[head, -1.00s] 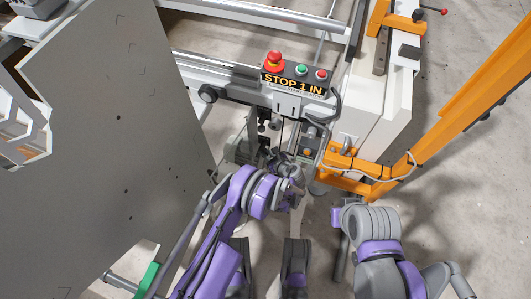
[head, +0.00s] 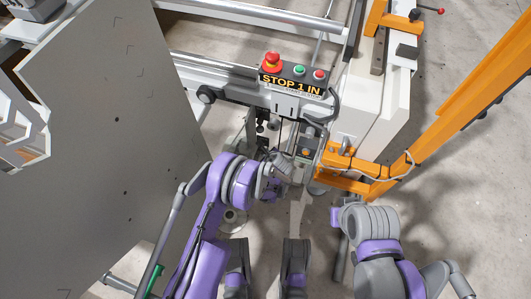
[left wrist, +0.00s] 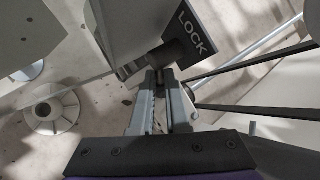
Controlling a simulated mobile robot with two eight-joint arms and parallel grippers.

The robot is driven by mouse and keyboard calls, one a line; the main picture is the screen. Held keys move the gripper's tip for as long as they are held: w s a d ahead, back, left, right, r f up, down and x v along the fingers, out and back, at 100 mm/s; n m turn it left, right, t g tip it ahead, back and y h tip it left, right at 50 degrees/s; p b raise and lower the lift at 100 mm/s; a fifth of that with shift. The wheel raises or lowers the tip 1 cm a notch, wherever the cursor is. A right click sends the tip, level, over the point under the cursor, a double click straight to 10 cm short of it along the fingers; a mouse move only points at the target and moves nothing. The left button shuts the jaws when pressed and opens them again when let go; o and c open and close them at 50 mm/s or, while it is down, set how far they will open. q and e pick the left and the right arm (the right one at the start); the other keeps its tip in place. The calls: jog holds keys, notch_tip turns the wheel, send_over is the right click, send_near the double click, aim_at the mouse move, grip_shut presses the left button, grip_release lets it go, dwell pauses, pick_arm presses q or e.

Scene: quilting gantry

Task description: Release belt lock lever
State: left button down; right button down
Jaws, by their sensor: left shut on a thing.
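In the left wrist view a dark plate (left wrist: 195,33) marked LOCK sits just beyond the fingertips. A short dark lever grip (left wrist: 172,56) shows under the plate. My left gripper (left wrist: 162,76) is shut on the lever grip, with only a narrow gap between its fingers. In the head view my left gripper (head: 284,172) is below the STOP 1 IN panel, among the frame parts. The lever is too small and covered to make out there. My right arm shows at the lower right of the head view, but its gripper does not.
The STOP 1 IN panel (head: 292,80) carries a red mushroom button (head: 272,62) and smaller buttons. A large grey board (head: 105,140) stands on the left. An orange bracket (head: 345,172) and a slanted orange beam (head: 470,95) are on the right. Belts (left wrist: 250,62) run right of my fingers.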

pick_arm(q)
jog(key=c, duration=1.2)
grip_release()
jog(key=p+v, duration=0.2)
jog(key=v, duration=0.9)
jog(key=shift+w, duration=0.15)
jog(key=shift+o, duration=0.4)
